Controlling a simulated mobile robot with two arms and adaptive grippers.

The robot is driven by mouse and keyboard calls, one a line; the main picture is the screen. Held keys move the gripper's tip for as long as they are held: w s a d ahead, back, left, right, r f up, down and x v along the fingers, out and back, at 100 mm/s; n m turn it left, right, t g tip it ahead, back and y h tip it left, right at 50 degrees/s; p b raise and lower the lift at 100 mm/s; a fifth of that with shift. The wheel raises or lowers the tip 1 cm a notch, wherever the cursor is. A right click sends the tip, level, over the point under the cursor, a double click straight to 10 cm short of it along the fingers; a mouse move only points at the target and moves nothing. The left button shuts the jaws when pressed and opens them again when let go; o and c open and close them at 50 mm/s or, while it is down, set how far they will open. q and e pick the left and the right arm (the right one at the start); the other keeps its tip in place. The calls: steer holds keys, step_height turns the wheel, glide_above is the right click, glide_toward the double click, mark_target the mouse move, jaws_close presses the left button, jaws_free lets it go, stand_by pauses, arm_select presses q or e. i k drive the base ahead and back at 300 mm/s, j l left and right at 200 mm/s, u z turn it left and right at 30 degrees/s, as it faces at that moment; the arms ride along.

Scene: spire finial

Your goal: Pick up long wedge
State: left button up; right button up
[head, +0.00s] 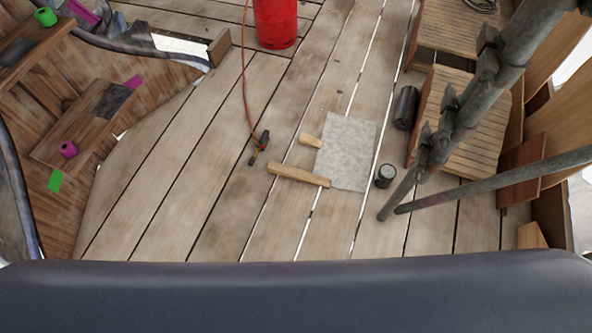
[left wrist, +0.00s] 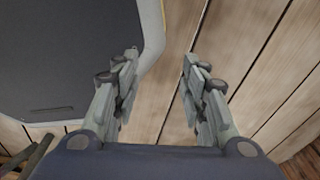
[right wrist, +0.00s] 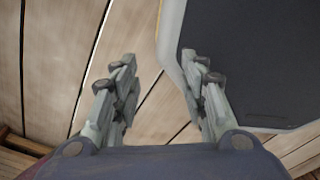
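Two light wooden pieces lie on the plank floor in the head view. The longer one, which looks like the long wedge (head: 299,174), lies with its right end at the lower left edge of a grey sheet (head: 347,150). A shorter wooden piece (head: 310,140) lies just above it, by the sheet's left edge. My left gripper (left wrist: 159,75) is open and empty over bare planks in the left wrist view. My right gripper (right wrist: 158,78) is open and empty over planks in the right wrist view. Neither gripper shows in the head view, and neither wooden piece shows in the wrist views.
A dark can (head: 385,176) and a black cylinder (head: 406,108) stand or lie right of the sheet. Grey metal poles (head: 452,123) slant across the right. A torch (head: 259,147) with a hose runs to a red cylinder (head: 276,22). The planks at left-centre are clear.

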mark_target(276, 168)
steer(key=i+j+u, duration=0.7)
steer(key=i+j, duration=0.15)
steer(key=i, duration=0.15)
steer(key=i+j+u, duration=0.35)
steer(key=i, duration=0.25)
steer(key=i+l+u, duration=0.1)
steer(key=i+u, duration=0.2)
steer(key=i, duration=0.15)
steer(key=i+l+u, duration=0.6)
steer(key=i, duration=0.25)
steer(key=l+u, duration=0.35)
steer(key=l, duration=0.5)
steer(key=l+u, duration=0.3)
steer(key=l, duration=0.6)
steer(key=k+l+u, duration=0.1)
steer(key=l+u, duration=0.25)
steer(key=l, duration=0.45)
steer(key=k+l+u, duration=0.55)
steer(key=k, duration=0.2)
steer(key=k+u, duration=0.25)
steer(key=k, duration=0.15)
